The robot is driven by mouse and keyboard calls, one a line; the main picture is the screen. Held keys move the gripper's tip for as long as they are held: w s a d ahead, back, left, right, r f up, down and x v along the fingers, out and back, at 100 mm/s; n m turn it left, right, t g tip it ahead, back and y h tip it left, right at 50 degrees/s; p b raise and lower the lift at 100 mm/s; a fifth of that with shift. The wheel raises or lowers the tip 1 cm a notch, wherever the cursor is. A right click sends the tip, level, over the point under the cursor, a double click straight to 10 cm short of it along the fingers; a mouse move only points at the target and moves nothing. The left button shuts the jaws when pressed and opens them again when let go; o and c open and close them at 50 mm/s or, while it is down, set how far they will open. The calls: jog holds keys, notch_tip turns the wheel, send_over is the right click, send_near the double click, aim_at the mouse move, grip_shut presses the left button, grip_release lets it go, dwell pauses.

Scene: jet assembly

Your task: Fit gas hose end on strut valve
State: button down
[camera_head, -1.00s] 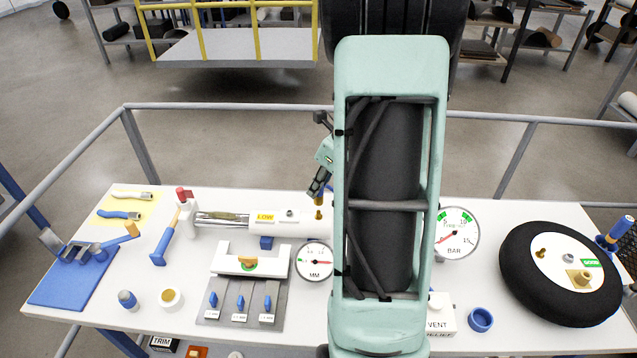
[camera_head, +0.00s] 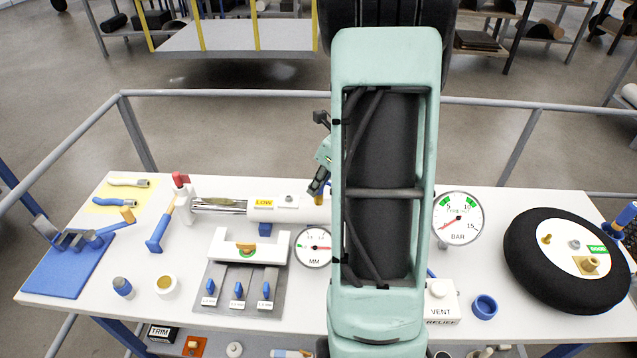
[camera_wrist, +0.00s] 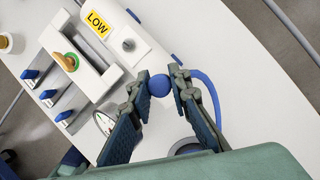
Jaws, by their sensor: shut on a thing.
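The strut (camera_head: 235,206) is a white cylinder with a chrome rod and a yellow LOW label, lying across the table. Its small grey valve (camera_head: 289,198) stands on top, right of the label; it also shows in the wrist view (camera_wrist: 128,45). My gripper (camera_head: 319,186) is right of the valve in the head view. In the wrist view my gripper (camera_wrist: 159,82) is shut on the blue, round gas hose end (camera_wrist: 159,86), apart from the valve. The blue hose (camera_wrist: 214,100) curves off to the right. My arm hides part of the strut in the head view.
A MM gauge (camera_head: 313,247) and a white block on a grey plate (camera_head: 244,285) stand in front of the strut. A BAR gauge (camera_head: 458,218), a VENT box (camera_head: 441,304), a blue ring (camera_head: 484,307) and a black wheel (camera_head: 565,260) are to the right.

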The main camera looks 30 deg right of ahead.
jog(key=shift+f, duration=0.25)
dwell(0.3)
jog(key=c, duration=1.7)
grip_release()
